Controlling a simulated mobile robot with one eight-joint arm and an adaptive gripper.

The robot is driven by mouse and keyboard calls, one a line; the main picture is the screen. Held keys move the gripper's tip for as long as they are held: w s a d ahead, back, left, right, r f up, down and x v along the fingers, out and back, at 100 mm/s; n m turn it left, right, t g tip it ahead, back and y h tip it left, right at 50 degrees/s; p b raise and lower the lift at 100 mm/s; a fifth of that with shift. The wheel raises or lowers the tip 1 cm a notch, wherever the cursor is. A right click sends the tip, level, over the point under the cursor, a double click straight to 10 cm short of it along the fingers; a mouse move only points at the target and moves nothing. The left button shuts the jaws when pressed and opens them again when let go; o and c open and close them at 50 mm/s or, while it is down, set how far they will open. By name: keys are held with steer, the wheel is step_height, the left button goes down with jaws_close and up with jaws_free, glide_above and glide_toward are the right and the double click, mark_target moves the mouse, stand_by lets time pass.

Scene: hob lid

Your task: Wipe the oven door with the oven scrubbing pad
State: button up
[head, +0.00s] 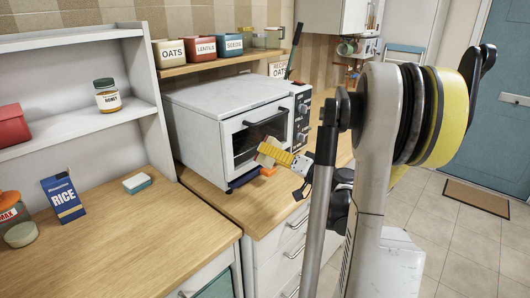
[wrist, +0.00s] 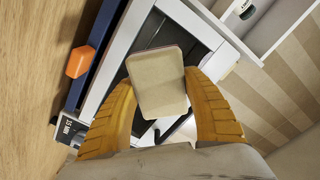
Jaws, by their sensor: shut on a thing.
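The oven is a white countertop box with a dark-windowed oven door (head: 247,145) and a dark handle across its top. My gripper (head: 272,153) is in front of the door's lower part. In the wrist view its yellow fingers (wrist: 160,90) are shut on a pale beige, rounded rectangular pad (wrist: 158,78), taken as the oven scrubbing pad. The pad's face is toward the wrist camera and hides part of the oven front behind it. I cannot tell whether the pad touches the door.
A blue strip (wrist: 92,60) with an orange piece (wrist: 81,62) lies along the oven's foot. A white and teal sponge (head: 137,183) and a rice box (head: 63,198) stand on the left counter. A shelf (head: 220,61) with canisters is above the oven. The left countertop's front is clear.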

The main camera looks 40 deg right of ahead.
mark_target(252, 140)
steer(key=shift+s, duration=0.1)
steer(key=s, duration=0.2)
steer(key=shift+s+d, duration=0.15)
steer(key=shift+s, duration=0.2)
steer(key=shift+w, duration=0.1)
stand_by(0.5)
steer(key=w+r, duration=0.1)
steer(key=w, duration=0.5)
steer(key=shift+w+a+r, duration=0.25)
steer(key=shift+w, duration=0.05)
steer(key=shift+w+a, duration=0.1)
steer(key=shift+w, duration=0.85)
stand_by(0.6)
